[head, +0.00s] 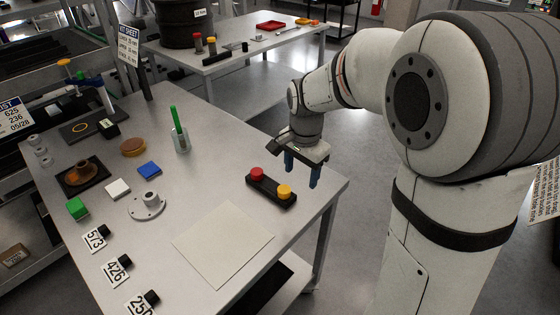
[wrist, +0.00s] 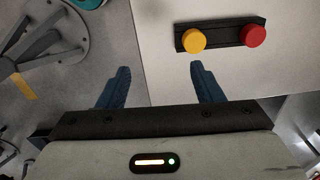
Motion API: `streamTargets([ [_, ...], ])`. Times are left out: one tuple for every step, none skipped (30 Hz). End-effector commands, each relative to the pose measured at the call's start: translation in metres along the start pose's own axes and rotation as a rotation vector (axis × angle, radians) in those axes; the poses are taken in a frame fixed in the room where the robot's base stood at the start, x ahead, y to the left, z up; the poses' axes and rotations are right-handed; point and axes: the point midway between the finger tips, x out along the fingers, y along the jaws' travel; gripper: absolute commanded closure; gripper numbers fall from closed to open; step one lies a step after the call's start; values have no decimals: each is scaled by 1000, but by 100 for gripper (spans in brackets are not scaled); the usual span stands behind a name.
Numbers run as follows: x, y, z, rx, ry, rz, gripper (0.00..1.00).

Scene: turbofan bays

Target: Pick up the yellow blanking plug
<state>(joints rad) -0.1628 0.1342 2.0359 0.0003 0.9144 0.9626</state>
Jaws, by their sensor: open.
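The yellow blanking plug (head: 284,191) sits upright at the near right end of a black holder (head: 268,193) on the grey table. A red plug (head: 257,174) stands at the other end of the holder. In the wrist view the yellow plug (wrist: 193,40) is ahead of the right fingertip, with the red plug (wrist: 253,35) to its right. My gripper (head: 302,170) is open and empty, with its blue fingers pointing down near the table's right edge. The fingers also show in the wrist view (wrist: 159,70), apart from the plug.
A pale square mat (head: 223,244) lies left of the holder. The table's right edge is close, with open floor beyond.

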Motion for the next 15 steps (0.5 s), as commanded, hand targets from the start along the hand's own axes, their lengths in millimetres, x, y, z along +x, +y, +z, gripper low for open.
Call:
streamTargets([
  [5,-16,-2,51,-10,14,40],
  [9,-22,-3,85,-13,20,40],
  [13,-31,-5,126,-17,26,40],
  [16,-37,-5,154,-18,30,40],
  [20,-43,-6,179,-20,35,40],
  [23,-49,-7,208,-22,40,40],
  [26,-52,-7,228,-23,43,40],
  [28,-55,-7,243,-24,46,40],
  [30,-59,-8,261,-25,48,40],
  [32,-61,-8,271,-25,49,40],
  [34,-62,-8,280,-26,51,40],
  [37,-63,-8,286,-26,53,40],
  [39,-64,-8,290,-26,53,40],
  [42,-64,-8,292,-26,54,40],
  [47,-64,-8,294,-27,55,40],
])
